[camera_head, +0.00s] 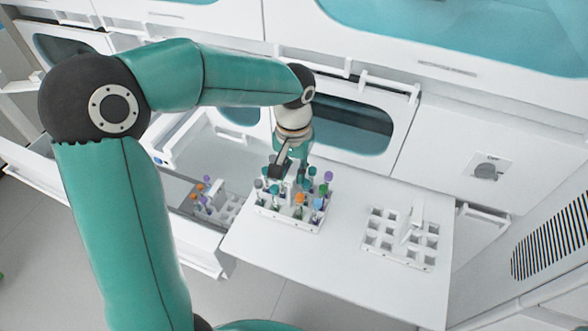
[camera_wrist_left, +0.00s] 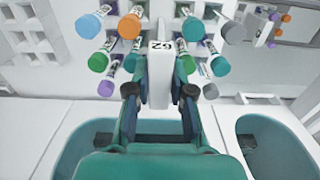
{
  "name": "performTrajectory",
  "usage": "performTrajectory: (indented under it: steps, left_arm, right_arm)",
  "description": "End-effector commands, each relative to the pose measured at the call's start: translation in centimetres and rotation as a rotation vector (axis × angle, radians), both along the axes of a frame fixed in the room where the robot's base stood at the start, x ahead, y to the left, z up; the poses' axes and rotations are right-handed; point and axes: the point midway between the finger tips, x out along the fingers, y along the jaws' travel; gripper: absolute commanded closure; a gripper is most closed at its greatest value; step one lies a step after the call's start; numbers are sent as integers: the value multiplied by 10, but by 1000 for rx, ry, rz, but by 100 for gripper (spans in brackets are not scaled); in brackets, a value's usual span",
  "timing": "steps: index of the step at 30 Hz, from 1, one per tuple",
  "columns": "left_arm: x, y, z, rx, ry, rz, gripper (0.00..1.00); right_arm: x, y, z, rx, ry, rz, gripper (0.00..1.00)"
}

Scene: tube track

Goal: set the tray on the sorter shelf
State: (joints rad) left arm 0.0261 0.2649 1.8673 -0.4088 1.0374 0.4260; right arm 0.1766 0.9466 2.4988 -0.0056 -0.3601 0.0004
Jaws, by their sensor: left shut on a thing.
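The tray (camera_head: 288,219) is a white rack of upright tubes with grey, green, purple, orange and blue caps. It is over the left part of a white shelf (camera_head: 300,265), and I cannot tell whether it rests there or hangs just above. My left gripper (camera_head: 285,165) comes down from above and is shut on the tray's white handle. In the left wrist view the handle (camera_wrist_left: 160,75), with a printed number, stands between the fingertips (camera_wrist_left: 160,92), with tubes on both sides. The fingers partly hide the tray's back. My right gripper is not in view.
An empty white rack (camera_head: 384,246) with a handle stands on the right of the shelf. An open drawer (camera_head: 205,240) at left holds another rack with several purple- and orange-capped tubes (camera_head: 203,200). White cabinets with teal windows (camera_head: 350,125) close off the back.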

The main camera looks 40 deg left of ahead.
Motion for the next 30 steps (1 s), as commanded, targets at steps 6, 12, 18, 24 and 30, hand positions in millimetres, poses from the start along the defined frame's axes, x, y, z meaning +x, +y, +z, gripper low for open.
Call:
performTrajectory:
  steps: [6,12,18,24,30]
  left_arm:
    - [0,0,0,0,-2,0,100]
    - [0,0,-1,0,-1,0,100]
    - [1,0,-6,0,-2,-1,100]
    - [1,0,-7,0,-2,-1,100]
    - [1,0,-7,0,-1,-1,66]
  right_arm:
    - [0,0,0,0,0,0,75]
    - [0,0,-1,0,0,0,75]
    - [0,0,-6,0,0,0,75]
    - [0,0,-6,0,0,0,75]
    - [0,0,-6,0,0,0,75]
